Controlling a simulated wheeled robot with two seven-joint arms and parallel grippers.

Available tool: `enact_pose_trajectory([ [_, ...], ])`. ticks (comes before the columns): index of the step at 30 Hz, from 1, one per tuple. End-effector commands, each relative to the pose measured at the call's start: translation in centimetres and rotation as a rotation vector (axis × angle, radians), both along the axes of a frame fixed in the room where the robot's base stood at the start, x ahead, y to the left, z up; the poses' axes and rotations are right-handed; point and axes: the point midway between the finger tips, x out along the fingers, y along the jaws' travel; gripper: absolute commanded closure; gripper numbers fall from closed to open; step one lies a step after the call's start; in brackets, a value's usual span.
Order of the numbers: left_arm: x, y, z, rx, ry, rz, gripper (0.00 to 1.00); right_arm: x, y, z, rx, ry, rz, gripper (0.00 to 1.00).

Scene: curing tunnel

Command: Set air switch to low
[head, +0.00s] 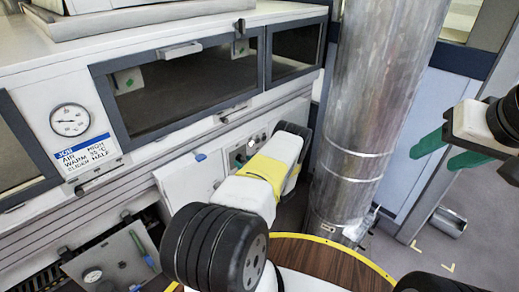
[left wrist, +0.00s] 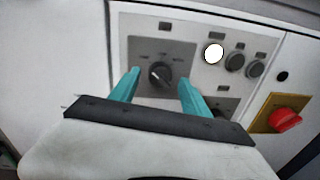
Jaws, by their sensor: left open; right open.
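In the left wrist view a black rotary knob (left wrist: 161,73) sits on a grey plate (left wrist: 180,50) of the control panel. Its small printed marks are too blurred to read, so I cannot tell which setting it points to. My left gripper (left wrist: 159,78) is open, with one teal finger on each side of the knob; contact is not clear. In the head view my left wrist hides its fingers and most of the panel (head: 238,157). My right gripper (head: 433,157) is open and empty at the right, away from the panel.
A lit white button (left wrist: 213,53) and dark buttons (left wrist: 235,61) sit right of the knob. A red knob (left wrist: 286,118) on a yellow plate is further right. A metal duct (head: 375,90) stands right of my left arm.

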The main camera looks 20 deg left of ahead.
Motion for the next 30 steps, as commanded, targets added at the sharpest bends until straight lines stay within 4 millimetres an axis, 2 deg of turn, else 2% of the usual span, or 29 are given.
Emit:
enact_pose_trajectory([
  [4, 0.39, 0.91, -0.03, 0.000, 0.001, 0.001, 0.45, 0.00, 0.00, 0.00, 0.000, 0.000, 0.000, 0.45],
  [12, 0.47, 1.04, -0.03, 0.000, 0.001, 0.000, 0.45, 0.00, 0.00, 0.00, 0.000, 0.000, 0.000, 0.45],
  [18, 0.46, 1.03, -0.02, 0.000, 0.001, 0.000, 0.84, -0.01, 0.00, 0.01, 0.000, 0.000, 0.000, 0.45],
  [21, 0.45, 1.03, -0.01, 0.000, 0.001, 0.001, 1.00, -0.01, 0.00, 0.01, 0.000, 0.000, 0.000, 0.45],
  [30, 0.45, 0.96, 0.00, 0.013, 0.031, 0.000, 1.00, 0.00, 0.00, 0.00, 0.000, 0.000, 0.000, 0.45],
])
